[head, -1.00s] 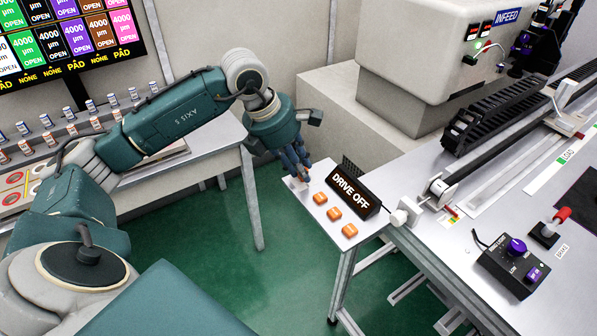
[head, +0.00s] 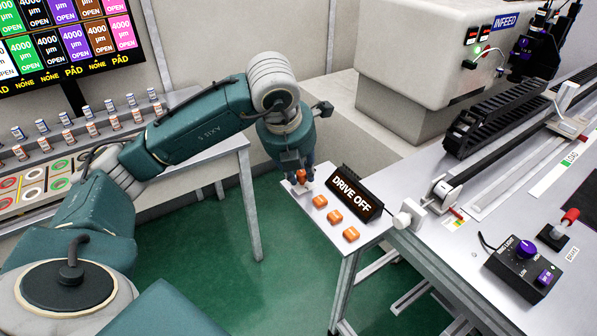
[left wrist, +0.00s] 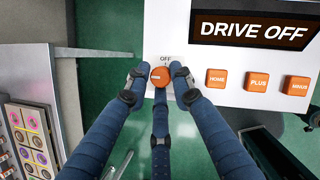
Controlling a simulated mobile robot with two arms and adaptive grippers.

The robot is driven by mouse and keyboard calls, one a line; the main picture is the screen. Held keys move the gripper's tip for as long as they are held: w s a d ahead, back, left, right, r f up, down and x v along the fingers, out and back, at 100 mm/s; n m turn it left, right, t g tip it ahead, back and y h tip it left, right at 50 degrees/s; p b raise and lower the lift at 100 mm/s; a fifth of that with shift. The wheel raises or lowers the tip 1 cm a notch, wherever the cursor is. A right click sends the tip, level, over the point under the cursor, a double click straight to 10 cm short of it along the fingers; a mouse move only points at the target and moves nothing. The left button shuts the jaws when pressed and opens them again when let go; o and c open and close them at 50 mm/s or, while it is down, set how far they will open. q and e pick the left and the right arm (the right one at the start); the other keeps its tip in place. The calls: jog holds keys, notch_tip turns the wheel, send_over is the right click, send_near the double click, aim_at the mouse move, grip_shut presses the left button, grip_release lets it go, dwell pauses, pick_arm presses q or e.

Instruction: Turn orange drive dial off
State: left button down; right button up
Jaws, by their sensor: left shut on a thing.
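The orange drive dial (left wrist: 160,76) is at the left end of a small white panel in the left wrist view, just below an "OFF" label. It also shows in the head view (head: 301,177). My left gripper (left wrist: 161,82) is at the dial, with its blue fingers around it and closed on it from the sides. In the head view my left gripper (head: 299,172) points down over the panel's far left corner. A black display (head: 354,193) on the panel reads "DRIVE OFF". My right gripper is not in view.
Orange buttons HOME (left wrist: 217,78), PLUS (left wrist: 258,82) and MINUS (left wrist: 298,84) sit in a row right of the dial. A metal bench with a black control box (head: 523,266) stands at the right. Green floor lies left of the panel.

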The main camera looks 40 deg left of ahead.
pick_arm(q)
jog(key=shift+w+r, duration=0.35)
jog(key=shift+r, duration=0.1)
jog(key=c, duration=1.7)
grip_release()
jog(key=shift+o, duration=0.7)
jog(key=shift+d+f, duration=0.2)
jog(key=shift+s+r, duration=0.15)
jog(key=shift+r, duration=0.15)
jog(key=v, duration=1.1)
jog(key=shift+r, duration=0.2)
jog(key=shift+s+d+f, duration=0.1)
